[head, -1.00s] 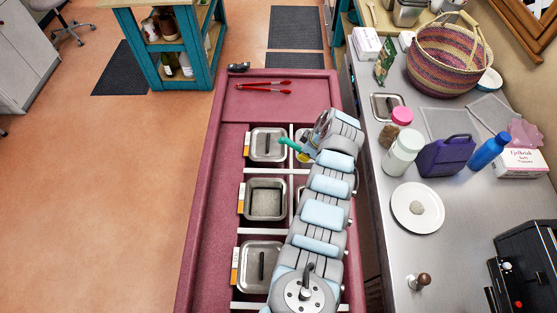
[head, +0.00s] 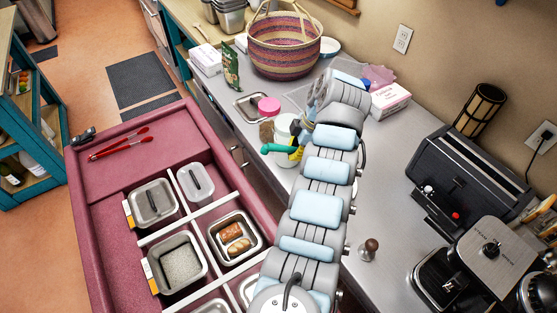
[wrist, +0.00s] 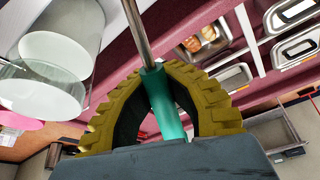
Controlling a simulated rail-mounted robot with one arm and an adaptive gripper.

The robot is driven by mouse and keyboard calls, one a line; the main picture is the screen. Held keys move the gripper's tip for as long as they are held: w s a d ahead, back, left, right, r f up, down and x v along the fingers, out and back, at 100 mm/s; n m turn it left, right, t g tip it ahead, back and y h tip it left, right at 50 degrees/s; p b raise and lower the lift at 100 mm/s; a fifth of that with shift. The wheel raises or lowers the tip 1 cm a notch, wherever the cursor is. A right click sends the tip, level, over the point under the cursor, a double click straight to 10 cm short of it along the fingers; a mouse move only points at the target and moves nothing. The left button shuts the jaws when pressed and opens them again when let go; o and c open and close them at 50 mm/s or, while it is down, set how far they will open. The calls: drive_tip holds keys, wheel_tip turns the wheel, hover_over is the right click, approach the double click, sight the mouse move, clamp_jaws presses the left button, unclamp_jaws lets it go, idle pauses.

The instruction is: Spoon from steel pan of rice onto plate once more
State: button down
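My gripper (wrist: 152,75) has yellow ribbed fingers closed around the green handle of a spoon (wrist: 164,108). Its metal shaft runs up out of the wrist view, so the bowl and any load are unseen. In the head view my gripper (head: 298,153) is over the counter beside the white jar, with the green handle (head: 276,149) sticking out left. The open steel pan of rice (head: 180,268), with pale grainy contents, sits in the red station at lower left, away from the gripper. The plate is not visible in the head view; my arm covers that part of the counter.
A white jar (head: 284,126) and pink-lidded jar (head: 268,106) stand close to the gripper. Lidded pans (head: 153,203) and a pan of brown food (head: 234,238) fill the station. Red tongs (head: 120,143) lie behind. A black toaster (head: 470,165) is at right.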

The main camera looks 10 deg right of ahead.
drive_tip(key=shift+d+f, duration=0.1)
drive_tip(key=shift+t, duration=0.4)
wheel_tip(320, 180, down, 6)
drive_tip(key=b, duration=0.5)
drive_tip(key=shift+d, duration=0.1)
drive_tip(key=shift+t, duration=0.3)
drive_tip(key=shift+t+b, duration=0.5)
drive_tip(key=shift+b, duration=0.7)
drive_tip(key=t+b, duration=0.1)
drive_tip(key=b, duration=0.3)
drive_tip(key=shift+m, duration=0.3)
